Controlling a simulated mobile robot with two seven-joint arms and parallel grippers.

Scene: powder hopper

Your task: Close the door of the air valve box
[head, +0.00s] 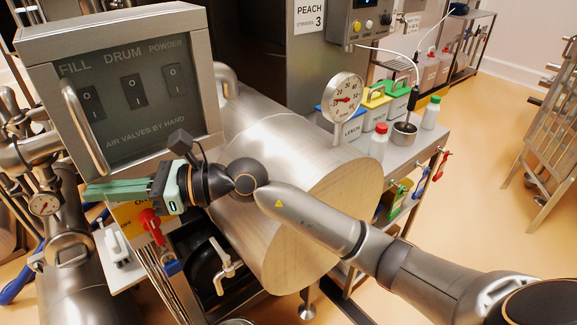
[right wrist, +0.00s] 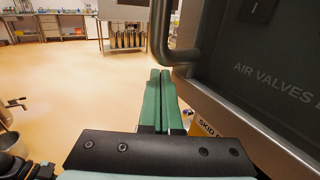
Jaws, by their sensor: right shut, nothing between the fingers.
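The air valve box (head: 115,18) is at the upper left of the head view. Its door (head: 185,142) has a metal frame, a dark window and a bar handle (head: 84,125) on the left side. The door looks flush with the box front, but I cannot tell whether a small gap is left. My right gripper (head: 86,189) is shut and empty, its green fingers pointing left just below the handle's lower end. In the right wrist view the fingers (right wrist: 160,74) are together beside the handle (right wrist: 160,35); I cannot tell whether they touch it.
A red knob (head: 151,226) on a yellow plate sits below the gripper. A big steel drum (head: 275,160) lies behind my right forearm. A bench (head: 424,146) holds canisters and a dial; open floor lies at right.

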